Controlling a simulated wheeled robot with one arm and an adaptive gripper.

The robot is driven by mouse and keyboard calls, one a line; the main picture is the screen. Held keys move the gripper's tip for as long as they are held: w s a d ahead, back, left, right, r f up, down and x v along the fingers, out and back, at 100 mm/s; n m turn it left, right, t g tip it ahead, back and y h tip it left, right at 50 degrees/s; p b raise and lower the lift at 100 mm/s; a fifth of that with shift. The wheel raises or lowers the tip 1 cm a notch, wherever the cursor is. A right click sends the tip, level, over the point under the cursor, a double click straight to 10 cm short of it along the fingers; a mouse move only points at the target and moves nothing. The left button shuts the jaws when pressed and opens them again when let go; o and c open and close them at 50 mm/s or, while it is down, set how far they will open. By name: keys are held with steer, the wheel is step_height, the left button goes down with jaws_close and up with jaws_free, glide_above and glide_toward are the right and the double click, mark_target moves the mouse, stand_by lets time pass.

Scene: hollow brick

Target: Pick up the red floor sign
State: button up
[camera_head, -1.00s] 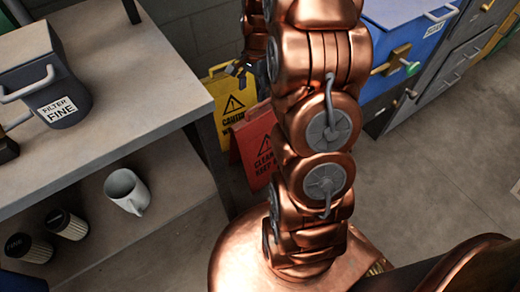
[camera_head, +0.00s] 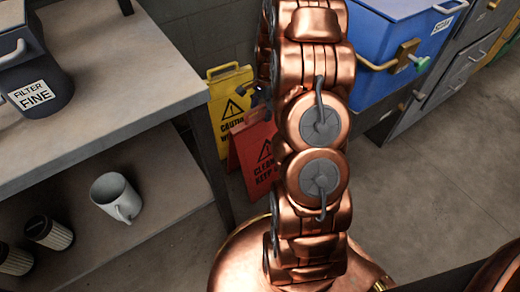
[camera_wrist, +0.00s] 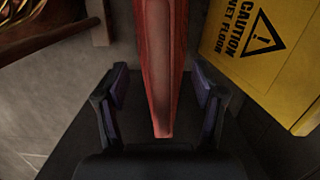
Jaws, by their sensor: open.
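The red floor sign (camera_head: 256,158) stands on the floor beside the workbench in the head view, its right part hidden by my copper arm. In the wrist view the red sign (camera_wrist: 161,70) is seen edge-on from above, as a narrow upright strip. My gripper (camera_wrist: 160,98) is open, with one dark finger on each side of the sign's near end. Gaps show between the sign and both fingers. In the head view a small dark part of my gripper (camera_head: 254,95) shows near the sign's top, mostly hidden behind my arm.
A yellow caution sign (camera_head: 231,100) stands right behind the red one; it also shows in the wrist view (camera_wrist: 275,60). A blue bin (camera_head: 385,50) and grey drawers stand at right.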

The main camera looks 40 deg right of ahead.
mark_target(261, 115)
step_height(261, 115, down, 3)
steer(key=shift+a+f+b, duration=0.15)
steer(key=shift+f+b, duration=0.05)
steer(key=shift+b, duration=0.3)
steer(key=shift+c, duration=0.2)
jaws_close()
